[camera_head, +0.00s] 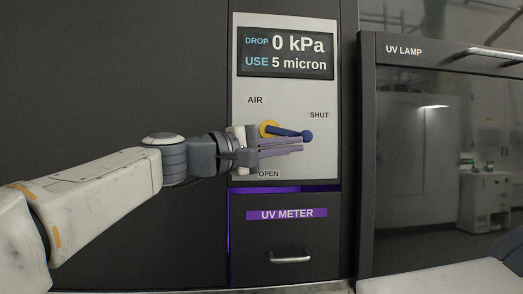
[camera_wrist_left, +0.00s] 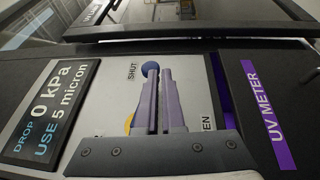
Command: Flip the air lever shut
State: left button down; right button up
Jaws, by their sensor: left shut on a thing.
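The air lever (camera_head: 290,132) is blue with a round knob end and a yellow hub, on a light panel. It points right, tilted slightly down, with its knob just below the SHUT label (camera_head: 319,115). My left gripper (camera_head: 300,146) reaches in from the left, its purple fingers close together along the lever's lower side. It is shut on the lever, though the grip itself is largely hidden. In the left wrist view, the lever's blue knob (camera_wrist_left: 150,67) shows at the fingertips of my left gripper (camera_wrist_left: 159,82). My right gripper is not in view.
A display (camera_head: 285,53) above the lever reads DROP 0 kPa and USE 5 micron. The OPEN label (camera_head: 269,174) is below the lever, partly covered in the wrist view. A UV METER drawer (camera_head: 290,255) sits below. The UV LAMP cabinet (camera_head: 366,170) stands at right.

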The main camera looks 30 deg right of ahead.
pick_arm(q)
jog(key=shift+d+f, duration=0.15)
jog(key=shift+f, duration=0.1)
jog(key=a+f+b, duration=0.3)
jog(key=a+b, duration=0.4)
jog(key=a, duration=0.5)
jog(key=shift+a+f, duration=0.4)
jog(key=shift+w, duration=0.1)
